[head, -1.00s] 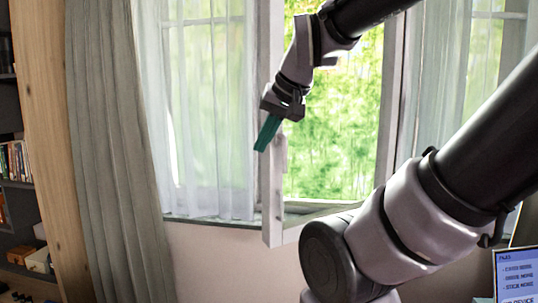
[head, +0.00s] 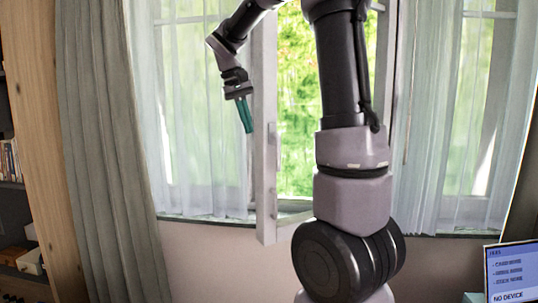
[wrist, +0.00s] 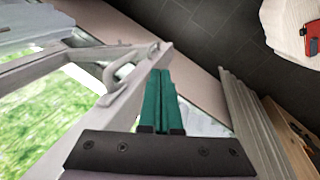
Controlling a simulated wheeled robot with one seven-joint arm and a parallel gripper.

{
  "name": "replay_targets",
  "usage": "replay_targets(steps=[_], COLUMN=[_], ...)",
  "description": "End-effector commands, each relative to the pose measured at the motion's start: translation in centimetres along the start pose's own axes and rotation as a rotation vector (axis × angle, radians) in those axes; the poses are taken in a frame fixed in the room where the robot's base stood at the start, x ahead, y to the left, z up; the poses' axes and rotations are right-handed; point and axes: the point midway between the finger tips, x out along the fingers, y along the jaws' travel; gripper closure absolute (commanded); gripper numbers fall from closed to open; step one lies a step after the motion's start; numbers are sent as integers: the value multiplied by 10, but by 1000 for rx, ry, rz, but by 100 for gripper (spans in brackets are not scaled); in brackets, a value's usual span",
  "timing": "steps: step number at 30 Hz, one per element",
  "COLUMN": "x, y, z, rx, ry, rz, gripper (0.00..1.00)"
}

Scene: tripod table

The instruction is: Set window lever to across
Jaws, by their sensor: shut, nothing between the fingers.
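The window sash (head: 264,180) stands swung open into the room, with its pale frame edge upright. The window lever (head: 274,134) is a small pale handle on this sash, near mid-height; in the head view it looks roughly upright along the frame. In the wrist view the lever (wrist: 118,70) stands out from the frame just left of my fingertips. My gripper (head: 248,131), with teal fingers, is to the left of the sash edge, pointing down. The fingers (wrist: 158,78) are shut together and empty. They look apart from the lever, though the exact gap is hard to tell.
Sheer curtains (head: 190,120) hang behind my gripper and at the right of the window. A grey-green drape (head: 95,140) hangs at the left. A screen (head: 512,272) stands at the lower right. My arm covers part of the window opening.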

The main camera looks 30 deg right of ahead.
Motion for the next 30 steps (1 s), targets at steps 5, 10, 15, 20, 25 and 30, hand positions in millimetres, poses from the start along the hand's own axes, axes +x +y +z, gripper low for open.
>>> replay_targets(steps=[5, 10, 15, 20, 25, 30], x=[8, 9, 9, 13, 35, 72], y=[-3, -3, -3, -3, 0, 3], z=[-28, -32, -32, -32, -30, -28], rx=[-10, -12, -12, -11, -11, -13], ry=[-45, -52, -52, -53, -56, -56], rz=[83, 102, 100, 100, 100, 101], gripper=[100, 100, 100, 100, 100, 100])
